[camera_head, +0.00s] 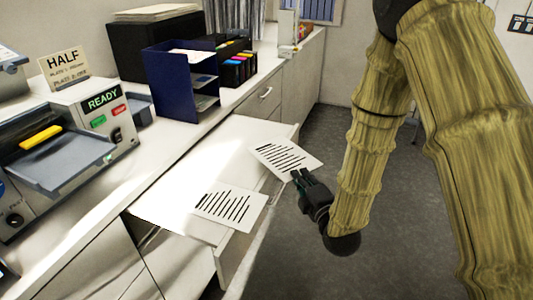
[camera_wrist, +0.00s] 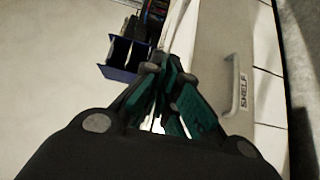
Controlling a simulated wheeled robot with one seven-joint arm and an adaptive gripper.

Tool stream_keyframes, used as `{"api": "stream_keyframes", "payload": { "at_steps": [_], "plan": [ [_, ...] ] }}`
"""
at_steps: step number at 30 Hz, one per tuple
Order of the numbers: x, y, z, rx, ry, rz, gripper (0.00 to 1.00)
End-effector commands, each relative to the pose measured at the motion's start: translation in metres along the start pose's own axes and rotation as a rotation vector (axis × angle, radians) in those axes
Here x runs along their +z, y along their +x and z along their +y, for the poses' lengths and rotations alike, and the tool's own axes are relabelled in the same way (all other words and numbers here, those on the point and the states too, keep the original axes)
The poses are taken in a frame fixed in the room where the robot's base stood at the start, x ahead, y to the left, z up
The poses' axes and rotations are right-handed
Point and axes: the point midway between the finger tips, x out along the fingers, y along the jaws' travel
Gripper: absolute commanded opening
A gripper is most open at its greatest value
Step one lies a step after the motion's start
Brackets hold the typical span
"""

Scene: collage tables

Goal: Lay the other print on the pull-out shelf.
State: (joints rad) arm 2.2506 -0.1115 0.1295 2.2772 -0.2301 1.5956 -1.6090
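One print (camera_head: 230,205), a white sheet with black slanted stripes, lies at the near end of the white pull-out shelf (camera_head: 185,170). A second striped print (camera_head: 283,157) is at the shelf's far right, tilted and reaching past its front edge. My gripper (camera_head: 299,176) is at this second print's lower right edge, its fingers close together and seemingly pinching it. In the wrist view the dark green fingers (camera_wrist: 165,80) nearly meet; the sheet between them is hardly visible. The shelf front (camera_wrist: 215,75) there bears a handle and the word SHELF.
A blue sorter (camera_head: 180,85) and a rack of colored cartridges (camera_head: 237,65) stand on the counter behind. A machine with a READY sign (camera_head: 100,101) and a HALF card (camera_head: 63,68) are at left. The shelf's middle is bare; open floor (camera_head: 345,125) lies right.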

Motion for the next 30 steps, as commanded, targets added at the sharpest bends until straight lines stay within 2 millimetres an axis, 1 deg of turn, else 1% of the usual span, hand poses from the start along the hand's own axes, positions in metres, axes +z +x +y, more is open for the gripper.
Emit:
{"api": "stream_keyframes", "payload": {
  "at_steps": [1,6,9,13,19,25,30],
  "plan": [
    [-0.002,0.014,0.000,0.006,-0.001,0.042,0.00],
    [-0.013,0.056,0.003,0.008,-0.001,0.222,0.00],
    [-0.015,0.076,0.006,0.008,-0.001,0.321,0.00],
    [-0.014,0.096,0.008,0.009,0.001,0.431,0.00],
    [-0.010,0.113,0.009,0.009,0.002,0.541,0.00],
    [-0.007,0.117,0.007,0.007,0.003,0.578,0.00],
    [-0.007,0.117,-0.002,0.006,0.004,0.579,0.00]
  ]
}}
